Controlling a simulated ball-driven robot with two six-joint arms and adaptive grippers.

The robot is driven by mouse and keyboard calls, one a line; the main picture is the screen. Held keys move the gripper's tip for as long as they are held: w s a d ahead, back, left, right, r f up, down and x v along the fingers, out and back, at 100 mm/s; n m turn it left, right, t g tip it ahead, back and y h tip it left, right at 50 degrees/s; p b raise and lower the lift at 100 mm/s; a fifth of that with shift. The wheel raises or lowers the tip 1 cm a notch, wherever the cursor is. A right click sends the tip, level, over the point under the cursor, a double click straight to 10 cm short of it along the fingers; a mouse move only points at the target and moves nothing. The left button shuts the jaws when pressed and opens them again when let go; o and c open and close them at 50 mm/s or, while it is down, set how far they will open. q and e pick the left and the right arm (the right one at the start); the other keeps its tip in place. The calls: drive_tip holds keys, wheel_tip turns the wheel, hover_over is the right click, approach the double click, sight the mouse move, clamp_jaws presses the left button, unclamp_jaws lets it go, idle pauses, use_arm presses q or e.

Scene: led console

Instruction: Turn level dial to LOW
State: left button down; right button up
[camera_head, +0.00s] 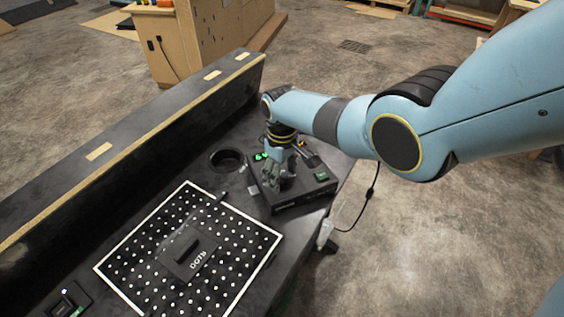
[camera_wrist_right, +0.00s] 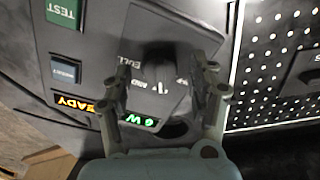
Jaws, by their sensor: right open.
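The black console box (camera_head: 318,189) sits near the right edge of the dark table. My right gripper (camera_head: 283,180) is over it, pointing down, and hides much of its top in the head view. In the right wrist view, the dark round level dial (camera_wrist_right: 158,56) stands on a grey panel with partly hidden lettering. The open fingers of my right gripper (camera_wrist_right: 163,72) straddle the dial, one on each side. I cannot tell whether they touch it. A green-lit label (camera_wrist_right: 142,120), partly readable, shows between the fingers. My left gripper is out of view.
The console also carries a green TEST button (camera_wrist_right: 63,12), a blue-grey button (camera_wrist_right: 65,71) and an orange-lit READY label (camera_wrist_right: 75,103). A round recess (camera_head: 227,158) is behind.

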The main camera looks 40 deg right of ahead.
sight(282, 176)
wheel_tip(282, 176, up, 12)
drive_tip(key=shift+f, duration=0.15)
idle(0.3)
idle(0.4)
